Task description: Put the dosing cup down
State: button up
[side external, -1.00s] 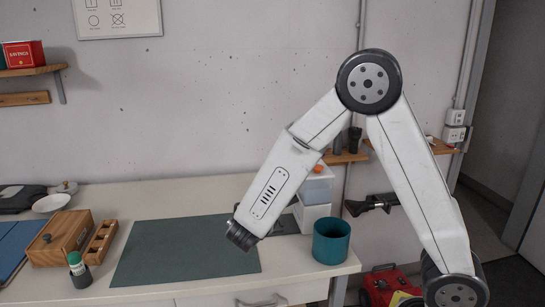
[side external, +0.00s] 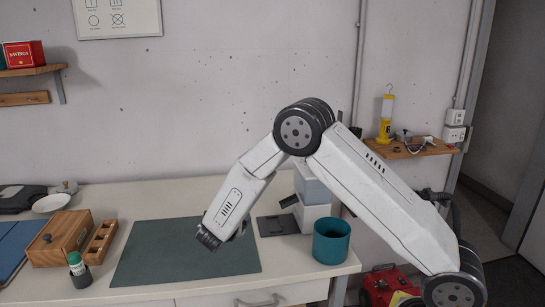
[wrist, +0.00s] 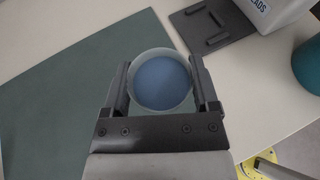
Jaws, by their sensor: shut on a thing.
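The dosing cup (wrist: 162,82) is a round, translucent cup with blue inside, seen from above in the wrist view. My gripper (wrist: 161,64) is shut on it, one dark finger on each side. Behind the cup lie the green mat (wrist: 55,85) and the pale bench top, near the mat's right edge. How high the cup is above them is hard to tell. In the side view my wrist is over the right part of the mat (side external: 165,255), and it hides the cup and fingers.
A dark plate with raised bars (wrist: 207,22) and a white box (wrist: 268,10) stand close to the right. A teal bin (side external: 331,243) is near the bench's right end. A wooden box (side external: 62,238) and a green-capped bottle (side external: 78,270) are left. The mat's middle is clear.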

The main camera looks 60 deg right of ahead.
jog(key=shift+w+d+f, duration=0.15)
jog(key=shift+w+f, duration=0.9)
jog(key=shift+f, duration=0.2)
jog(key=shift+w+f, duration=0.25)
jog(key=shift+f, duration=1.6)
jog(key=shift+f, duration=0.15)
jog(key=o, duration=1.2)
jog(key=shift+o, duration=0.2)
